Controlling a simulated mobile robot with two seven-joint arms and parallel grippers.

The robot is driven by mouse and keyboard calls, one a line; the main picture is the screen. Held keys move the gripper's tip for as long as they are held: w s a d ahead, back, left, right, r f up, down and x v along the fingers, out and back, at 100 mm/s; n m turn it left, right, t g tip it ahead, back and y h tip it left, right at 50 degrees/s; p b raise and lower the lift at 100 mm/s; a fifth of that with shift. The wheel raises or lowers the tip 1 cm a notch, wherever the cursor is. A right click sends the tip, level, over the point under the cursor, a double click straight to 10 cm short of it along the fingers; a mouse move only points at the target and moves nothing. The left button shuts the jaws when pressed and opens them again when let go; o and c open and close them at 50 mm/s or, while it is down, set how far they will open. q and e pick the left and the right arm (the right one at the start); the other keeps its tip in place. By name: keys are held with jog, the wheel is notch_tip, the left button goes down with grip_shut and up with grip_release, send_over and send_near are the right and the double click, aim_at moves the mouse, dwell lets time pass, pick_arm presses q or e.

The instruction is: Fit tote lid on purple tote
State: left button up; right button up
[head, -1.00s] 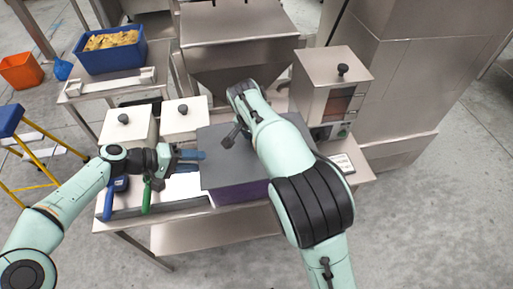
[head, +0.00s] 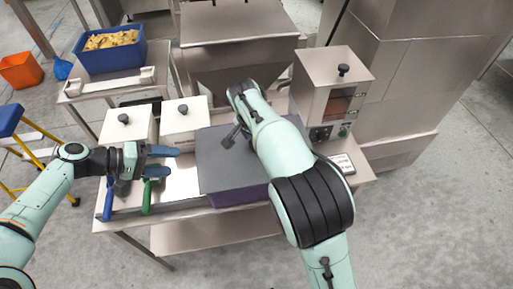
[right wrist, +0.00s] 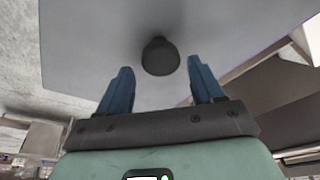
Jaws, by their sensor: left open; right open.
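The grey tote lid (head: 213,160) lies flat over the purple tote (head: 238,196), whose front wall shows below the lid's front edge. My right arm hides the lid's right part, so I cannot tell whether it is fully seated. In the right wrist view the lid (right wrist: 90,50) fills the upper picture, with a dark round knob (right wrist: 160,56) on it. My right gripper (right wrist: 159,75) is open, its blue fingers apart on either side of the knob and not closed on it. My left gripper (head: 163,161) is open and empty, left of the lid and apart from it.
Two white boxes with black knobs (head: 124,120) (head: 183,112) stand at the bench's back left. A blue-handled tool (head: 109,200) and a green-handled tool (head: 147,195) are near my left gripper. A steel machine (head: 330,88) stands right. A blue crate (head: 110,58) is at the back left.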

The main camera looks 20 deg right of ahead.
aim_at(252, 156)
jog(key=o, duration=0.4)
jog(key=v, duration=1.2)
jog(key=shift+s, duration=0.1)
